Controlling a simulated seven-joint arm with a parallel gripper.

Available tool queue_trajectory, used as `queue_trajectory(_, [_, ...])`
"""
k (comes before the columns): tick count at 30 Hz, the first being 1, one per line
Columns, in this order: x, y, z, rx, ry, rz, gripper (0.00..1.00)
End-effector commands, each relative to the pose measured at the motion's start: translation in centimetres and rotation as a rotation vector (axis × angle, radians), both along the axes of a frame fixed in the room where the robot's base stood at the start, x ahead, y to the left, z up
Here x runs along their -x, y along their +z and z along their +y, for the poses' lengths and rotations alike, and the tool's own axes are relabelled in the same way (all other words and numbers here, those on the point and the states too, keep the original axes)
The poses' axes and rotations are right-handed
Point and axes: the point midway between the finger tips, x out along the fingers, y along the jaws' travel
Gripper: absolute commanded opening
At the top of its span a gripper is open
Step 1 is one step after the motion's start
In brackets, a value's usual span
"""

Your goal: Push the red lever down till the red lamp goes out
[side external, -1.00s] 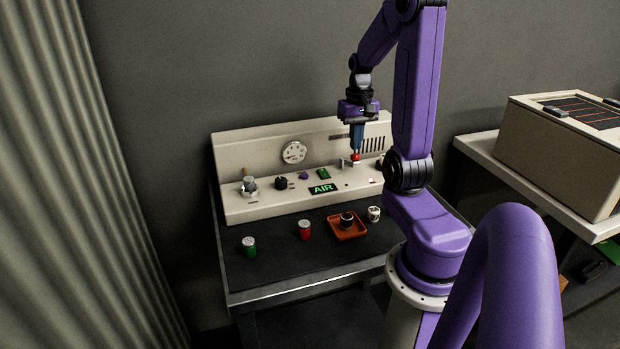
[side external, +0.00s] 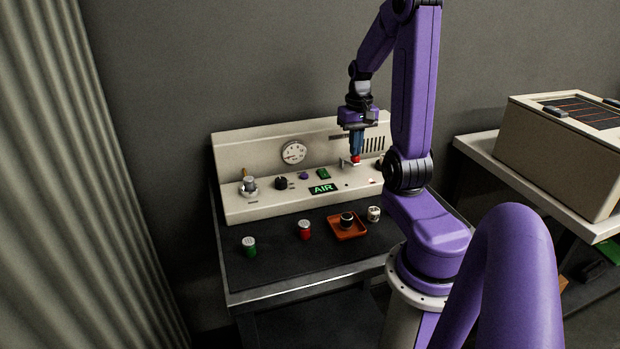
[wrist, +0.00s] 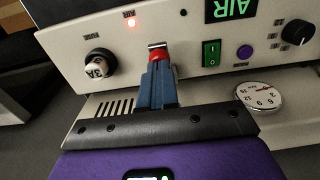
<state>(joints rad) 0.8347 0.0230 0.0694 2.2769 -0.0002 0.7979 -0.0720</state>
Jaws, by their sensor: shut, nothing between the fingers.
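The red lever (wrist: 161,57) shows its red knob right at the tips of my gripper (wrist: 158,66) in the wrist view. In the side view the red knob (side external: 355,159) sits directly under my gripper (side external: 356,153), at the front of the machine's panel. My blue fingers are together, hold nothing, and appear to touch the knob from above. The fingers hide part of the lever. The red lamp (wrist: 131,22) glows in the wrist view; it also shows as a small bright spot in the side view (side external: 371,181).
The cream machine (side external: 240,208) carries a gauge (side external: 293,152), a green AIR display (side external: 323,189), a black knob (side external: 281,183) and a green switch (wrist: 211,53). In front stand a green can (side external: 249,247), a red can (side external: 304,230), an orange tray (side external: 335,234) and a white cup (side external: 374,214).

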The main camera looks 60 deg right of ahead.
Motion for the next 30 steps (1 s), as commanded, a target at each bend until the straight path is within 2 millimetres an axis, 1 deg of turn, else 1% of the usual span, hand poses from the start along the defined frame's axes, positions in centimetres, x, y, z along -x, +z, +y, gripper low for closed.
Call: queue_trajectory(30, [-0.1,-2.5,0.0,0.002,0.000,-0.002,0.00])
